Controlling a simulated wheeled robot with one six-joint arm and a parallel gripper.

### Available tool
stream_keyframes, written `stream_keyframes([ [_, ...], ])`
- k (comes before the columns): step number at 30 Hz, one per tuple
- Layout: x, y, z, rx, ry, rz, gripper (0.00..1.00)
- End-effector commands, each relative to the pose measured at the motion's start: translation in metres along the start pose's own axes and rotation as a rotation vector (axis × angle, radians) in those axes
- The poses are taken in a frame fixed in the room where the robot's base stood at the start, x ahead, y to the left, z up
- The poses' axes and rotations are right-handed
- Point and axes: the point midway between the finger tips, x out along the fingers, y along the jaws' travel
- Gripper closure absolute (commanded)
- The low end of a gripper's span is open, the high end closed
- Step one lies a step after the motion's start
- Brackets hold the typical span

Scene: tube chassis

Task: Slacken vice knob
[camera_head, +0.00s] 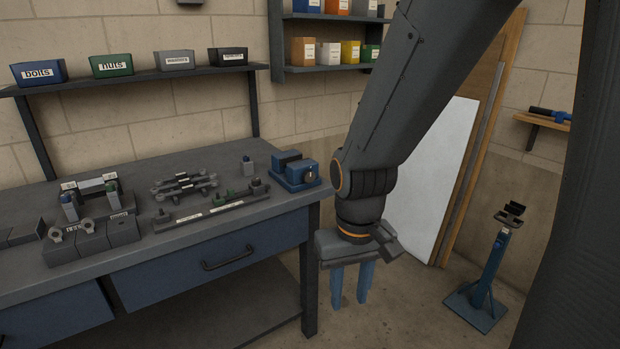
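A blue and dark vice (297,171) stands on the right back corner of the workbench. A small round pale part, which looks like its knob (309,176), shows on its right front face. How tight it is cannot be told. My gripper (351,285) hangs fingers down in front of and to the right of the bench corner, apart from the vice. Its blue fingers are spread with a gap between them, and nothing shows in the gap.
The workbench (245,222) holds several grey fixtures left of the vice. Labelled bins, including a blue bolts bin (38,72), stand on a shelf behind. A blue floor stand (490,270) is at the right. A white panel (432,180) leans on the wall. Floor beside the bench is clear.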

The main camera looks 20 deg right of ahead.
Motion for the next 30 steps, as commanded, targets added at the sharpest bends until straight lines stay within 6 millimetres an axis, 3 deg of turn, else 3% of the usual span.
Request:
stream_keyframes([
  [9,0.000,0.000,0.000,0.000,0.000,0.000,0.69],
  [13,0.001,0.002,-0.006,0.019,0.013,0.003,0.49],
  [14,0.003,0.004,-0.011,0.037,0.026,0.006,0.49],
  [17,0.009,0.013,-0.040,0.144,0.101,0.014,0.49],
  [23,0.023,0.043,-0.142,0.510,0.380,-0.051,0.49],
  [30,0.026,0.067,-0.253,0.930,0.669,-0.358,0.49],
])
